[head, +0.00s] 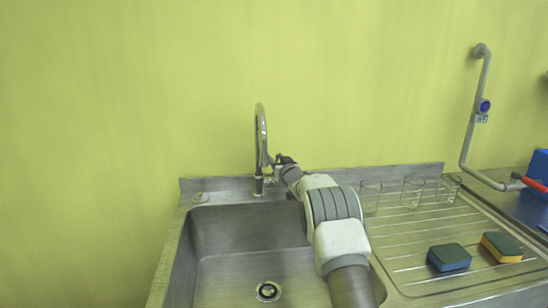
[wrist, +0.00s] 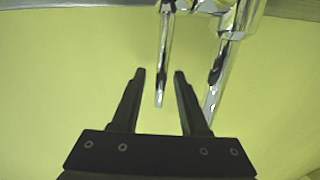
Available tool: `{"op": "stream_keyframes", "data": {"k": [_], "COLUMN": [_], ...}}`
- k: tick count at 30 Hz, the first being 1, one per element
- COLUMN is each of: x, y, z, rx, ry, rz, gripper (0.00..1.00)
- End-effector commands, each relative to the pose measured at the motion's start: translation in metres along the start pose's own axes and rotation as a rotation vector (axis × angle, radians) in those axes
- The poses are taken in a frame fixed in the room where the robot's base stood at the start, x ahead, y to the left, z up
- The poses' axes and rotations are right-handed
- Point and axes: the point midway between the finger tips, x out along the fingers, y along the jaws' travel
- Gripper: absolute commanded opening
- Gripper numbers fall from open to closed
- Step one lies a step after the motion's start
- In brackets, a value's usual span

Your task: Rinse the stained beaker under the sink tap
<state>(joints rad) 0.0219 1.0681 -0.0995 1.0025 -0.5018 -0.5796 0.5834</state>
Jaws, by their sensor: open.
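The chrome tap (head: 261,140) stands at the back of the steel sink (head: 225,240), its tall spout curving at the top. My gripper (head: 281,159) is just right of the tap, small and partly hidden by my wrist. In the wrist view my gripper (wrist: 160,75) is open, and a thin chrome tap lever (wrist: 164,60) shows between its two fingers; I cannot tell whether they touch it. A thicker chrome tube of the tap (wrist: 224,70) is right of the fingers. Clear beakers (head: 412,192) stand on the drainboard; I cannot make out a stain. No water shows.
The ribbed drainboard (head: 415,240) right of the sink holds a blue-green sponge (head: 449,257) and a yellow-green sponge (head: 501,247). A grey pipe (head: 470,130) stands at the right. The sink basin around its drain (head: 268,291) looks empty.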

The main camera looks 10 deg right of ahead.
Motion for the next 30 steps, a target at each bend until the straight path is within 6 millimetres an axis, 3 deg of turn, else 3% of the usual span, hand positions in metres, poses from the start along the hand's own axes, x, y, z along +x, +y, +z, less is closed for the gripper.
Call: {"op": "stream_keyframes", "data": {"k": [9,20,23,28,30], "x": [0.017,0.020,0.020,0.019,0.019], "y": [0.000,0.000,0.000,0.000,0.000], "z": [0.000,0.000,0.000,0.000,0.000], "rx": [0.000,0.000,0.000,0.000,0.000], "ry": [0.000,0.001,0.001,0.001,0.001], "rz": [0.000,0.001,0.001,0.001,0.001], "gripper": [0.44,0.44,0.32,0.01,0.00]}}
